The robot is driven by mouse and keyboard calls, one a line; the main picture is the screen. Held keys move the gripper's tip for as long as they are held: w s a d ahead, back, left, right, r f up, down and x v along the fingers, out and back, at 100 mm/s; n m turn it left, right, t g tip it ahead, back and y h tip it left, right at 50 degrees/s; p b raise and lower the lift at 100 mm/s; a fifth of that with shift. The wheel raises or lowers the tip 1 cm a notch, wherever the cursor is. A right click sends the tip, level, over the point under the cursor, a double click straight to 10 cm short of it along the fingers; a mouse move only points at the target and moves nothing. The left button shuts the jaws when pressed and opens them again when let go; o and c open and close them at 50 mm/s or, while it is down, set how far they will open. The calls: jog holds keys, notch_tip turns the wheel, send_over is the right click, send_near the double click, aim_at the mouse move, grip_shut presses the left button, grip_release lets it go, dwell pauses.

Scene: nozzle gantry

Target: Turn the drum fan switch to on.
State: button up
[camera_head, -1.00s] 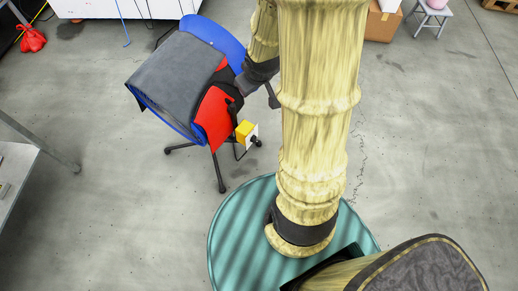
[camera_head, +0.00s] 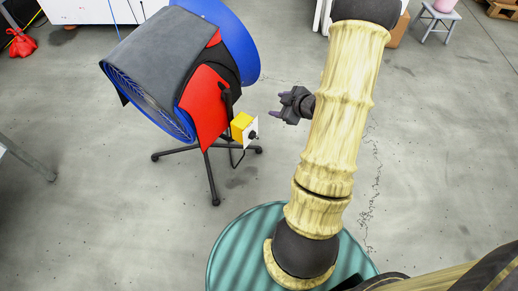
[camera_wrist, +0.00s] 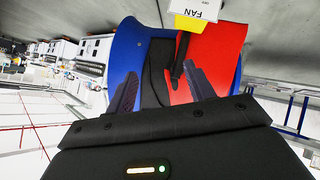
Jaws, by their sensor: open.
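The drum fan (camera_head: 203,108) has a blue drum, red side panels and a dark grey sheet over it, on a black wheeled stand. A yellow switch box (camera_head: 241,122) with a white face and black knob (camera_head: 252,135) sits on its right side. My gripper (camera_head: 279,106) is open and empty, right of the box and apart from it, with its fingers toward the fan. In the wrist view, the fingers (camera_wrist: 158,80) stand apart before the fan's red and blue body (camera_wrist: 217,65).
A teal ribbed drum top (camera_head: 235,230) is below my arm at the bottom. A grey stool (camera_head: 440,20) and cardboard box (camera_head: 398,32) stand at the back right. A table edge (camera_head: 25,160) is at far left. The floor around the fan's right is clear.

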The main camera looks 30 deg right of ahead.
aim_at(258, 138)
jog(key=s+d+f+n+t+y+b, duration=0.1)
jog(key=s+f+t+y+b, duration=0.1)
jog(key=s+f+b, duration=0.3)
jog(key=s+d+f+n+t+y+b, duration=0.1)
jog(key=s+d+f+t+y+b, duration=0.1)
jog(key=f+b, duration=1.2)
jog(key=s+f+t+y, duration=0.1)
jog(key=s+f+y, duration=0.1)
jog(key=s+f, duration=0.1)
jog(key=shift+d+f+n, duration=0.15)
jog(key=shift+f+n, duration=0.05)
jog(key=shift+n, duration=0.2)
jog(key=b+x, duration=0.2)
jog(key=x, duration=0.3)
jog(key=b+x, duration=0.2)
jog(key=x, duration=0.4)
jog(key=b+x, duration=0.2)
jog(key=x, duration=0.4)
jog(key=shift+w+r+b, duration=0.2)
jog(key=shift+r+b, duration=0.15)
jog(key=shift+b, duration=0.05)
jog(key=shift+c, duration=0.3)
